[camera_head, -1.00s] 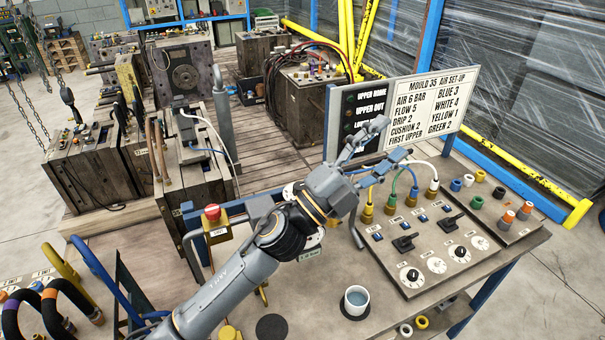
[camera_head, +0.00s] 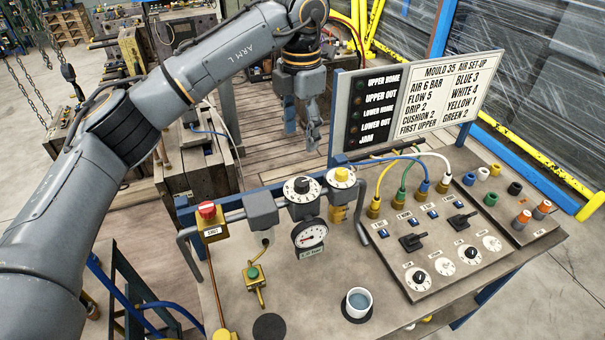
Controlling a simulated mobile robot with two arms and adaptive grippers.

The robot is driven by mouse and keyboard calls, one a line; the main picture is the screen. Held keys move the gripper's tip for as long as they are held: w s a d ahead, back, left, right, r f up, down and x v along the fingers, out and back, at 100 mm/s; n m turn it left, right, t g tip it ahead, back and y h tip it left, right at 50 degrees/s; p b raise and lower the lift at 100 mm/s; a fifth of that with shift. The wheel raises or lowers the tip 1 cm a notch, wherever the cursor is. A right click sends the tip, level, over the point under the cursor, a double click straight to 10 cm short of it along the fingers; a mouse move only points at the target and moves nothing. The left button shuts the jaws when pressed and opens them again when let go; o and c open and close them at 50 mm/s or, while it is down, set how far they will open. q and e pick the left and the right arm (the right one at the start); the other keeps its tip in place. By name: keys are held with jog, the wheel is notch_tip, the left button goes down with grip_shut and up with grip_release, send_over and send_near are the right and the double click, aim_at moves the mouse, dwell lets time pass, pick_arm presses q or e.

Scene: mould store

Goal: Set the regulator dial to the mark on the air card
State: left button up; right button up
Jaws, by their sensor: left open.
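The regulator dial (camera_head: 302,187), a black knob on a white scale ring, sits on the air line at the bench's back left, above a round gauge (camera_head: 310,234). A similar dial with a yellow knob (camera_head: 342,175) is just right of it. The air card (camera_head: 452,96) is a white board reading "AIR 6 BAR", "FLOW 5", "DRIP 2", "CUSHION 2", standing behind the bench. My left gripper (camera_head: 302,132) is open, points down and appears empty. In the picture it is above the dial, apart from it. My right gripper is not in view.
A red stop button (camera_head: 207,211) stands left of the dial. A cup (camera_head: 358,300) stands at the bench front. A panel (camera_head: 430,270) with switches, small dials and coloured hoses fills the right. Bare bench top lies between the gauge and the panel.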

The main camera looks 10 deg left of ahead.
aim_at(302, 182)
pick_arm(q)
notch_tip(302, 182, down, 12)
jog(key=p, duration=0.5)
jog(key=shift+f, duration=0.6)
